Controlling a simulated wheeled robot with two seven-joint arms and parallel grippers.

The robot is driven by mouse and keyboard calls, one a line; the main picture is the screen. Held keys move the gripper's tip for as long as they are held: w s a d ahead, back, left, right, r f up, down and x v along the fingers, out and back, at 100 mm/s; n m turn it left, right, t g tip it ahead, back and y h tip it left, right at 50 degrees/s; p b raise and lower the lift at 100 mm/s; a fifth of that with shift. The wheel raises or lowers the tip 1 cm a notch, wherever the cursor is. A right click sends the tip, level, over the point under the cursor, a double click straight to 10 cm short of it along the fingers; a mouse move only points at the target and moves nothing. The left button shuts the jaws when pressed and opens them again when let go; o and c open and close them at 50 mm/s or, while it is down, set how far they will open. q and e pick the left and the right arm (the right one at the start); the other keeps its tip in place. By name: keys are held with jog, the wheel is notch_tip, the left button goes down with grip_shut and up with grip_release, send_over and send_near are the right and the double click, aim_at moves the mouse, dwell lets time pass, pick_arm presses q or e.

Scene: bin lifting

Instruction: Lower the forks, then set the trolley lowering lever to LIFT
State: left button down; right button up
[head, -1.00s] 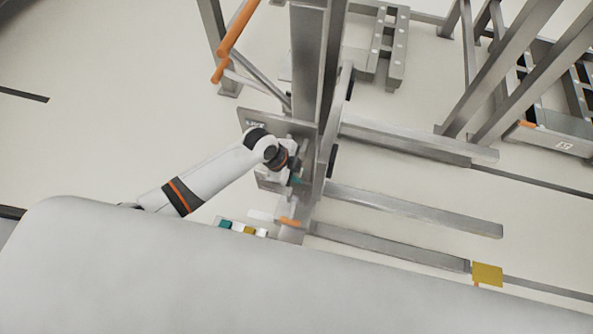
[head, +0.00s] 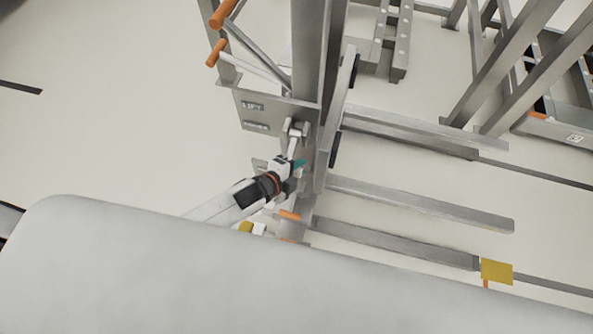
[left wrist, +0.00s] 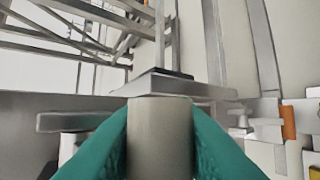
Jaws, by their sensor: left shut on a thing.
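The trolley's grey mast (head: 308,60) stands upright in the middle of the head view. Its side plate (head: 280,114) bears a LIFT label (head: 252,106) above a second label (head: 256,126) that looks like LOWER. The grey lowering lever (head: 293,146) comes down from its pivot beside the labels. My left gripper (head: 298,165) is shut at its lower end. In the left wrist view, the teal fingers of my left gripper (left wrist: 160,140) are shut around a grey cylindrical grip (left wrist: 160,125). Long grey fork beams (head: 420,203) run right from the mast, low near the floor. My right gripper is out of view.
Orange-ended handles (head: 222,14) stick out left of the mast. A yellow block (head: 496,271) sits at the end of the nearest beam. Grey racks (head: 560,122) stand at the right.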

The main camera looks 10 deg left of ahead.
pick_arm(q)
jog(key=shift+w+f+b, duration=0.3)
jog(key=shift+f+b, duration=0.15)
jog(key=shift+f, duration=0.25)
jog(key=shift+w, duration=0.15)
jog(key=c, duration=1.2)
grip_release()
jog(key=shift+o, duration=0.2)
jog(key=p+v, duration=0.1)
jog(key=v, duration=1.1)
jog(key=shift+d+f, duration=0.1)
jog(key=shift+f, duration=0.1)
